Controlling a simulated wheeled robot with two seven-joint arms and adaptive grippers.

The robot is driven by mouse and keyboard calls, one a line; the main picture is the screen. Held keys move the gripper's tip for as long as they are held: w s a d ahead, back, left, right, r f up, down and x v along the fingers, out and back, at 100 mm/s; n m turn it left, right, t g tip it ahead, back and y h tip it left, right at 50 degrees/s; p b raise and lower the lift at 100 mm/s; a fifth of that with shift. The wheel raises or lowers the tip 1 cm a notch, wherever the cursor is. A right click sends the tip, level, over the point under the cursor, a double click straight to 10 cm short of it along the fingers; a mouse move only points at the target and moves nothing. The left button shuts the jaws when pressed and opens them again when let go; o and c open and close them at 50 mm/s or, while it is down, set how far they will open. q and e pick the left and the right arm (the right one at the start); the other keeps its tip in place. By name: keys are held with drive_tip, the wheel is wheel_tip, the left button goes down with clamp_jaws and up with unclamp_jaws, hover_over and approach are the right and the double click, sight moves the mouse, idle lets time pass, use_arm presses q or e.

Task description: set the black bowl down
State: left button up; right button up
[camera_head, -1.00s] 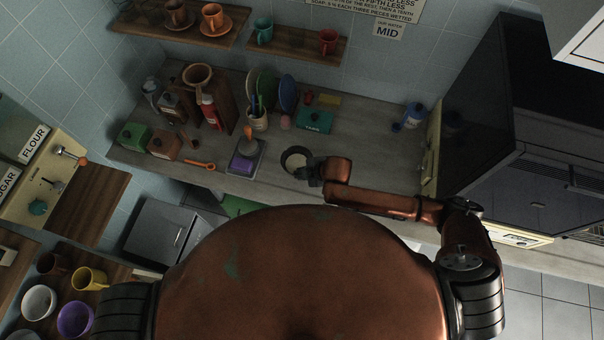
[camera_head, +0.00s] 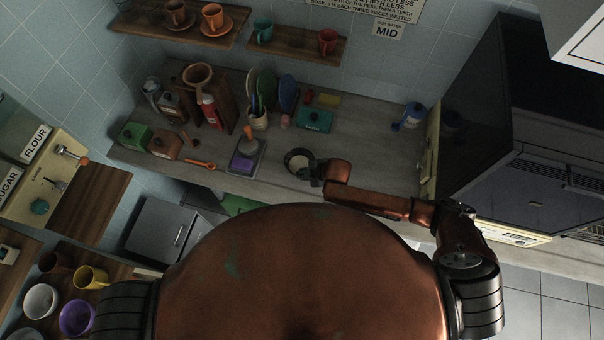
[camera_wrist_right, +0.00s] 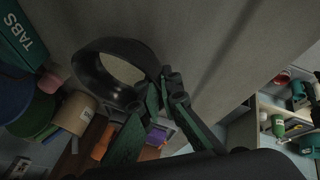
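My right gripper (camera_head: 313,174) is at the bowl's right front side. In the right wrist view the gripper's fingers (camera_wrist_right: 168,88) are closed on the rim of the bowl (camera_wrist_right: 94,70). I cannot tell whether the bowl's base touches the counter. My left gripper is not in view.
A small tray with a purple item (camera_head: 241,163) stands left of the bowl. The counter (camera_head: 375,155) right of the bowl is clear up to the dark appliance.

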drive_tip(key=o, duration=0.4)
drive_tip(key=shift+o, duration=0.2)
drive_tip(key=v, duration=1.2)
drive_tip(key=shift+r, duration=0.1)
